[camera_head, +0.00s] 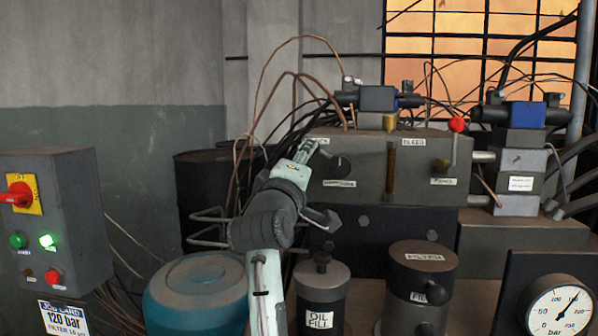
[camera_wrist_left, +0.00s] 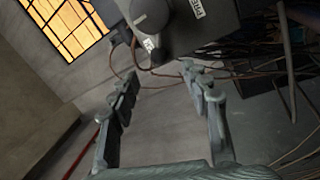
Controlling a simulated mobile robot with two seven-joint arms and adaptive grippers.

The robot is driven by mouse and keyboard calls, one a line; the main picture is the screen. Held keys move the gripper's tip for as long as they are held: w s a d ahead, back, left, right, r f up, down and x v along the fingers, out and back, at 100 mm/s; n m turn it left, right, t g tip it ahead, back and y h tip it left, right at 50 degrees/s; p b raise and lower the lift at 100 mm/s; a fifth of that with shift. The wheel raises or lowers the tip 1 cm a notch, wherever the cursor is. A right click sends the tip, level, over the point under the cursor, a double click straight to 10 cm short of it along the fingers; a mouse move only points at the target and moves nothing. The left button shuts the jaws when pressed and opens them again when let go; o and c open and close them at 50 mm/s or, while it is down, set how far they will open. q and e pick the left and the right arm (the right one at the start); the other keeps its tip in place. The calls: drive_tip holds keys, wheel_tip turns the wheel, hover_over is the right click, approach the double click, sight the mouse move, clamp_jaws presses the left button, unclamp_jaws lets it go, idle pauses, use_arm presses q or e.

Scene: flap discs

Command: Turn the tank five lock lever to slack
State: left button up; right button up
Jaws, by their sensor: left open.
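A red-knobbed lever (camera_head: 456,125) stands upright at the right of the grey manifold block (camera_head: 400,165); I cannot read which tank it serves. A dark round knob (camera_head: 338,167) is on the block's left front, with a label under it. The knob (camera_wrist_left: 155,17) also shows at the top of the left wrist view beside a partly cut label. My left gripper (camera_head: 308,149) is near the block's left end. In the left wrist view its fingers (camera_wrist_left: 158,74) are spread, with nothing between them. I see no lever marked slack. My right gripper is out of view.
A switch box (camera_head: 60,215) stands at the left. A teal drum (camera_head: 198,295), an oil-fill canister (camera_head: 321,298) and a filter canister (camera_head: 420,285) stand in front. A gauge (camera_head: 559,308) is at the lower right. Thin pipes (camera_head: 272,75) loop behind my arm.

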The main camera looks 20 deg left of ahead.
use_arm(q)
drive_tip(key=v, duration=0.5)
drive_tip(key=shift+f, duration=0.1)
idle(0.3)
